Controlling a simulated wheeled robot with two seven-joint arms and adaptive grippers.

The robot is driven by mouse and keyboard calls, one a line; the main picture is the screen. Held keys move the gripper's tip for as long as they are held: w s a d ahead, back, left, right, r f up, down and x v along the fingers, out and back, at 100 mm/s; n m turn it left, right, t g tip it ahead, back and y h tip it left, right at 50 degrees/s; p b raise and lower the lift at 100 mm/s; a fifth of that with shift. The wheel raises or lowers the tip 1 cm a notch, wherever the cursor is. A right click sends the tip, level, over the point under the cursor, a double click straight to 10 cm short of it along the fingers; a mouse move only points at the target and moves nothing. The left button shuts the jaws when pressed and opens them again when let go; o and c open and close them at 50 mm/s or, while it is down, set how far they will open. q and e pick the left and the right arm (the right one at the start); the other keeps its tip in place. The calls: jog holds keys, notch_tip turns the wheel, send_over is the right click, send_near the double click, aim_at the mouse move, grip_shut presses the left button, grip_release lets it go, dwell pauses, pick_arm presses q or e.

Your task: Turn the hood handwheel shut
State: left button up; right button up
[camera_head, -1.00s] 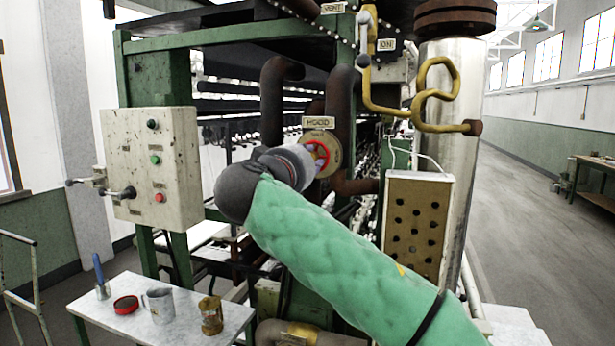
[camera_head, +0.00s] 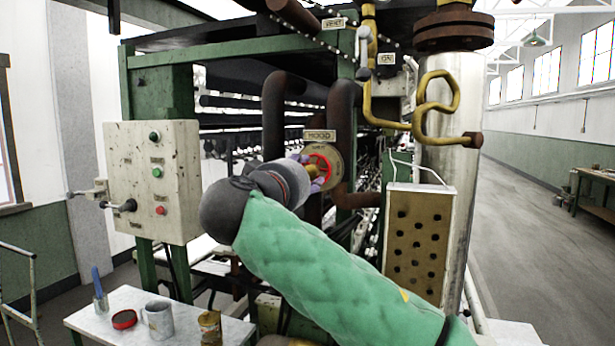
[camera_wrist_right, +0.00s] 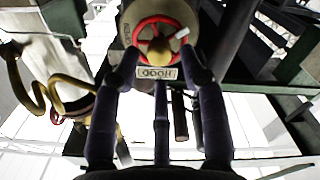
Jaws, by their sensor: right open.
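The hood handwheel is a red ring (camera_head: 321,166) on a round tan plate, under a sign reading HOOD (camera_head: 319,135) in the head view. My right gripper (camera_head: 311,172) is right in front of it and hides part of the wheel. In the right wrist view the red handwheel (camera_wrist_right: 157,36) has a yellow hub and a pale knob at its upper right. The dark fingers of my right gripper (camera_wrist_right: 157,78) are spread apart below it, open, with nothing between them. I cannot tell whether they touch the rim. My left gripper does not show.
A control box (camera_head: 152,180) with buttons and levers stands at the left. Rusty pipes (camera_head: 273,120) flank the wheel. A perforated panel (camera_head: 417,240) and a steel column are to the right. A small white table (camera_head: 190,325) holds cups and a red tin.

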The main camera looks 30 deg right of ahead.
aim_at(314, 170)
jog(key=n+p, duration=0.4)
jog(key=n, duration=0.1)
jog(key=n+p, duration=1)
jog(key=shift+s+r, duration=0.1)
jog(key=shift+r, duration=0.15)
jog(key=n+p, duration=1.2)
jog(key=p, duration=0.5)
jog(key=shift+n, duration=0.3)
jog(key=shift+f+n+p, duration=0.15)
jog(key=shift+n+p, duration=0.35)
jog(key=shift+p, duration=0.2)
jog(key=shift+x, duration=1.5)
